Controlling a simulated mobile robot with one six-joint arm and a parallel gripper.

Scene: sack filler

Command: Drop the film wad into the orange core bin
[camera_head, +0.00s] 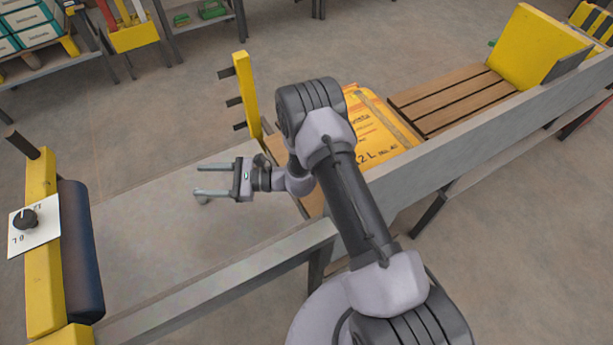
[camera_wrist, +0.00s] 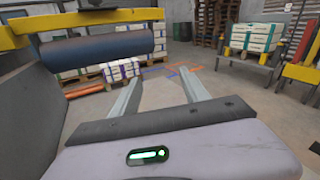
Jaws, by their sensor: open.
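My gripper (camera_head: 199,180) is open above the grey conveyor bed (camera_head: 150,235), pointing left in the head view. In the wrist view its two fingers (camera_wrist: 163,76) are spread with nothing between them. No orange core bin can be made out for certain in either view.
A dark roller (camera_head: 80,250) on a yellow frame stands at the bed's left end. A yellow post (camera_head: 247,95) rises at the back edge. A yellow-orange sack (camera_head: 375,130) lies right, behind my arm. A grey side rail (camera_head: 480,135) runs along the front.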

